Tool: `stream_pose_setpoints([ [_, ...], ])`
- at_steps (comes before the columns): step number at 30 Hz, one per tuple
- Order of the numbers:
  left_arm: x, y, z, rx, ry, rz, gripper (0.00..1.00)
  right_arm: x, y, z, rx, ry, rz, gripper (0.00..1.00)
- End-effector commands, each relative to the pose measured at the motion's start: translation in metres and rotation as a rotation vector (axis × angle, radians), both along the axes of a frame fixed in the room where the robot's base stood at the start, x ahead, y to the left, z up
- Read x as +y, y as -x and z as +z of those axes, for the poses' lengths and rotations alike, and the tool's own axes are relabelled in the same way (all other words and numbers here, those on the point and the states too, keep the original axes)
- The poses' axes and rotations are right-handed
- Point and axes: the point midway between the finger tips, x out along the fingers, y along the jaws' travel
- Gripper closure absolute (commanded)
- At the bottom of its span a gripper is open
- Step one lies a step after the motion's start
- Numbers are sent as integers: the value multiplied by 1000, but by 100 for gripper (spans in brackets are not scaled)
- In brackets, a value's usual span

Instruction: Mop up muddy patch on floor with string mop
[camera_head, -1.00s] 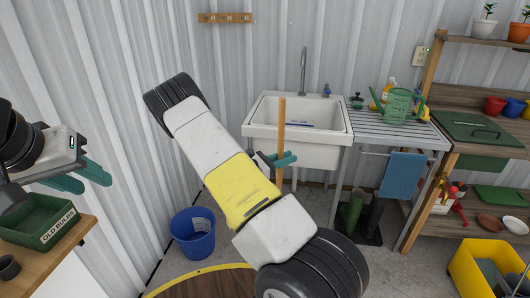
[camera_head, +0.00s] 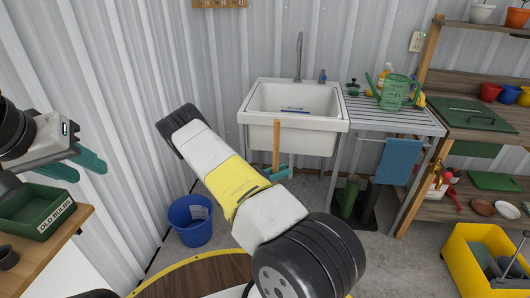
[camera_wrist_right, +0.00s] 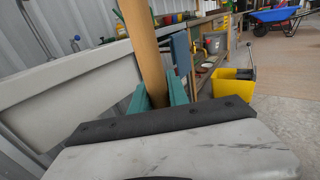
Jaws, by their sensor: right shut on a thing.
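My right gripper (camera_head: 279,173) is shut on the wooden mop handle (camera_head: 276,145), in front of the white sink. The handle stands about upright. In the right wrist view the handle (camera_wrist_right: 143,50) rises between the green fingers of the gripper (camera_wrist_right: 158,98). The mop's string head is not seen, and my right arm covers much of the floor. My left gripper (camera_head: 90,166) is at the left edge with its green fingers apart and nothing between them, above the green box. No muddy patch shows in these views.
A white sink (camera_head: 298,115) stands against the wall, beside a slatted metal table (camera_head: 400,121). A blue bucket (camera_head: 190,221) stands on the floor left of my right arm. A yellow mop bucket (camera_head: 462,262) is at lower right. A green box (camera_head: 32,214) rests on a wooden surface at left.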

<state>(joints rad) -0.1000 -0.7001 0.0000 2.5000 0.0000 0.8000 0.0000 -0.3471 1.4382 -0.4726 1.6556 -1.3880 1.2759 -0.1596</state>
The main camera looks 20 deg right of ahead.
Motion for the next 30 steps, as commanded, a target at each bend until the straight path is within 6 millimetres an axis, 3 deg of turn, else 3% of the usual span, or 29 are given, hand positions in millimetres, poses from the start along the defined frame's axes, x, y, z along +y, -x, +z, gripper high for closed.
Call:
stream_pose_setpoints([
  [15, 0, 0, 0, 0, 0, 0, 64, -1, 0, -66, -1, 4, -1, 100],
  [21, 0, 0, 0, 0, 0, 0, 64, -1, 0, -79, -1, 4, -1, 100],
  [30, 0, 0, 0, 0, 0, 0, 64, -1, 0, -83, -1, 4, -1, 100],
])
